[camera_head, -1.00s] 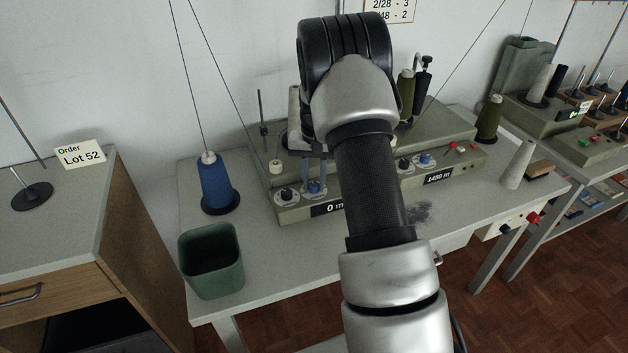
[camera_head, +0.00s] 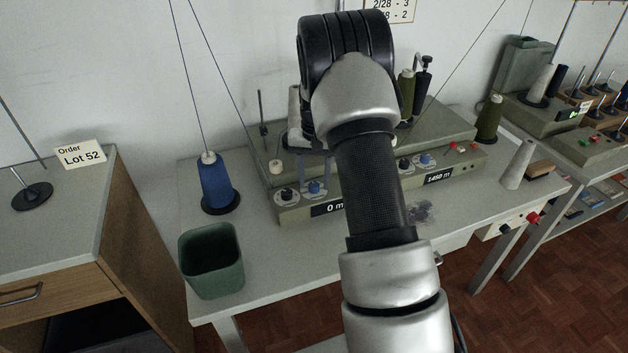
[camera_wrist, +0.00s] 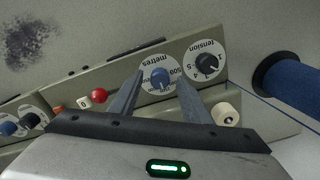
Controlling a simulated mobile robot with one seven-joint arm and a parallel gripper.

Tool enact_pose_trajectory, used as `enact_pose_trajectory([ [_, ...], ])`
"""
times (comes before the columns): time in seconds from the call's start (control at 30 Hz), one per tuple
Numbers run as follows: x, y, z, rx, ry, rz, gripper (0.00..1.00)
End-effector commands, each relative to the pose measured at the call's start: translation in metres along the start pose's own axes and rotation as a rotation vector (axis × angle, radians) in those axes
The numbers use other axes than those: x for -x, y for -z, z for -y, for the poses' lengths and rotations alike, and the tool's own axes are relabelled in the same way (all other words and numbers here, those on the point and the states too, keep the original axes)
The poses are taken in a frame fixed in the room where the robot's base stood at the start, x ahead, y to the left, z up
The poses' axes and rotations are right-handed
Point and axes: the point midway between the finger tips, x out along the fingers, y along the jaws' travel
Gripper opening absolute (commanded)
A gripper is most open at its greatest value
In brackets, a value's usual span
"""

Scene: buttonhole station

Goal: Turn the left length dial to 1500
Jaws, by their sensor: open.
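The left length dial is a blue knob on a white "metres" scale (camera_head: 314,188), on the front of the grey-green machine (camera_head: 290,213). It also shows in the wrist view (camera_wrist: 159,78), which sees the panel upside down. My gripper (camera_wrist: 160,76) is open, with a finger on each side of the blue knob; I cannot tell whether they touch it. In the head view my fingers (camera_head: 315,172) come down at the dial, partly behind my arm. The display beside it starts with "0 m" (camera_head: 334,208); its right end is hidden.
A black tension knob (camera_wrist: 207,65) sits close beside the dial. A red button (camera_wrist: 99,96) and a "0" button (camera_wrist: 84,102) are on the other side. A blue thread cone (camera_head: 215,184) and a green bin (camera_head: 211,260) stand left. The right-hand display reads 1450 m (camera_head: 438,177).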

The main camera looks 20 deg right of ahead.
Motion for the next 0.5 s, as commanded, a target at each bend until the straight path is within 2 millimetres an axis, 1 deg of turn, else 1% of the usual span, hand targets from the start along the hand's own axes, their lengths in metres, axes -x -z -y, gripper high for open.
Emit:
enact_pose_trajectory([
  [0.17, 0.037, 0.001, 0.000, 0.000, 0.001, -0.005, 0.43],
  [0.3, 0.073, 0.001, 0.001, 0.000, 0.002, -0.006, 0.43],
  [0.5, 0.120, 0.001, 0.001, -0.001, 0.002, -0.005, 0.43],
])
